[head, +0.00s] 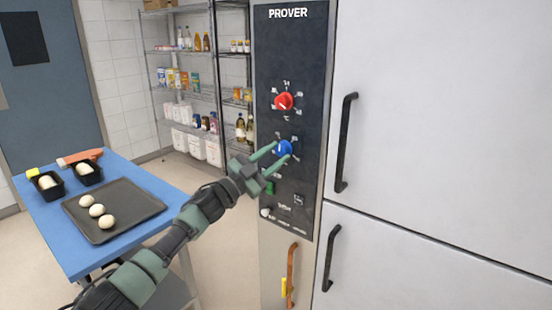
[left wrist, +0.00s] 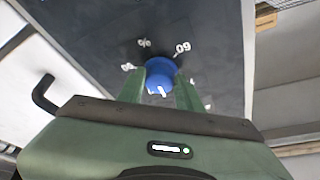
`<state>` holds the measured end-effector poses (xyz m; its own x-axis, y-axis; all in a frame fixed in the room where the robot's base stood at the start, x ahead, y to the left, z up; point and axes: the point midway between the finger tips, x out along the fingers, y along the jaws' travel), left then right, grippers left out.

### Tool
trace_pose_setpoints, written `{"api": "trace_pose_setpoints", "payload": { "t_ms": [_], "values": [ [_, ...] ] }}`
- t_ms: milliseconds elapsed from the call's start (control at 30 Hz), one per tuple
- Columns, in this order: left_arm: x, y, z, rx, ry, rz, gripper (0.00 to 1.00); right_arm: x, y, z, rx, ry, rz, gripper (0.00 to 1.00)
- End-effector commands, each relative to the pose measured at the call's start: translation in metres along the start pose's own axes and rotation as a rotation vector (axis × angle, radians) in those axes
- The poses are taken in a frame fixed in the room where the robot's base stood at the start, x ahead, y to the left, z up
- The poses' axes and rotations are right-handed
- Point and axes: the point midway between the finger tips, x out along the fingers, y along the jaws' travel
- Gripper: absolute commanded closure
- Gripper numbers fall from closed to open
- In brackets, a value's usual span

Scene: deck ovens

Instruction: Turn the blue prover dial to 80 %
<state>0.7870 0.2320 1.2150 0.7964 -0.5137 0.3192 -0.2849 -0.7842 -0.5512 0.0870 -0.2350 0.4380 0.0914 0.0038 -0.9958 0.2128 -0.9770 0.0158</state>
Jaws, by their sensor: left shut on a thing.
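The blue dial (head: 284,148) is on the black PROVER panel (head: 290,60), below the red dial (head: 284,102). My left gripper (head: 277,152) is at the blue dial, with one green finger on each side, shut on it. In the left wrist view the blue dial (left wrist: 160,76) sits between the two fingertips (left wrist: 159,82). A white mark shows on its near edge, and some white numbers stand around it. One reads like 60 in a tilted picture; the others are too small or partly hidden. The dial's exact setting cannot be told. My right gripper is not in view.
Tall white prover doors with black handles (head: 345,142) stand right of the panel. A green switch (head: 270,187) and a small knob (head: 265,212) sit lower on the panel. A blue table (head: 150,176) with a dark tray (head: 128,228) is at the left. Shelves stand behind.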

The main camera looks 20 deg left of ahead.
Motion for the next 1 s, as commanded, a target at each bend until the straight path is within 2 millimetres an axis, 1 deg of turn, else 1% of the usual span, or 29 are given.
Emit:
{"api": "trace_pose_setpoints", "payload": {
  "t_ms": [200,500,733,1000],
  "values": [
    [0.0,-0.004,-0.001,0.193,-0.001,0.079,1.0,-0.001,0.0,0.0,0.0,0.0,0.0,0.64],
    [0.001,-0.006,-0.002,0.415,-0.001,0.172,1.0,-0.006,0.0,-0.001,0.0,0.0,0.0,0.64],
    [0.001,-0.007,-0.002,0.526,-0.001,0.218,1.0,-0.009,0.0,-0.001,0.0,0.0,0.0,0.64],
    [0.001,-0.007,-0.002,0.583,0.0,0.242,1.0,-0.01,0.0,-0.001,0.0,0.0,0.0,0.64]
  ]
}}
